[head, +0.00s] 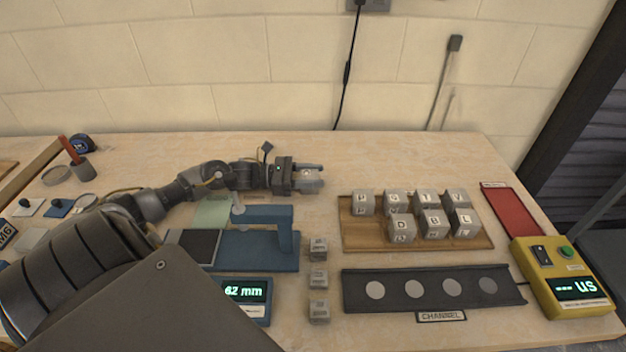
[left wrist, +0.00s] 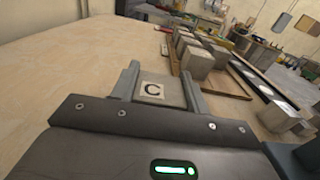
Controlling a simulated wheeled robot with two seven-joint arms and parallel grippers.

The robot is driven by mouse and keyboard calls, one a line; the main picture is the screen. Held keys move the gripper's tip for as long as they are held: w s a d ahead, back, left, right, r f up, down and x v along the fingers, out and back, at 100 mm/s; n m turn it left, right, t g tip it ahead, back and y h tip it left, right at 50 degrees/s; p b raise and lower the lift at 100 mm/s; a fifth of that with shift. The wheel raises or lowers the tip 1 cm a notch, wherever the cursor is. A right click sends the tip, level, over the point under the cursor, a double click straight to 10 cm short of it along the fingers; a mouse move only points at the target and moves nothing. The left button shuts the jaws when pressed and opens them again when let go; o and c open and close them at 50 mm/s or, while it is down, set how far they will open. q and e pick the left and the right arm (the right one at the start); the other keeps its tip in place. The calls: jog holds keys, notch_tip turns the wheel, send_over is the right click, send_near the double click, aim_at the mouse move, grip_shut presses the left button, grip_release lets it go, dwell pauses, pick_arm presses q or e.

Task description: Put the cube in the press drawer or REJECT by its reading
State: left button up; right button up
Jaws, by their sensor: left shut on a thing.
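My left gripper (head: 312,178) is shut on a grey cube with a white label lettered C (left wrist: 152,90). In the head view it hovers or rests near the back middle of the table, left of the wooden tray; I cannot tell its height. The blue measuring stand (head: 285,225) is in front of it, with a display (head: 245,292) reading 62 mm. A yellow box (head: 565,280) at the right has a green button and a display ending in "us". A red tray (head: 510,212) lies behind it; its label is too small to read. I cannot make out a press drawer. My right gripper is not in view.
A wooden tray (head: 365,240) holds several lettered cubes. A dark strip labelled CHANNEL (head: 400,297) with round pale discs lies in front. The table behind the wooden tray is clear.

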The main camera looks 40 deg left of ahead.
pick_arm(q)
jog(key=shift+r, duration=0.15)
jog(key=o, duration=1.2)
jog(key=shift+c, duration=0.2)
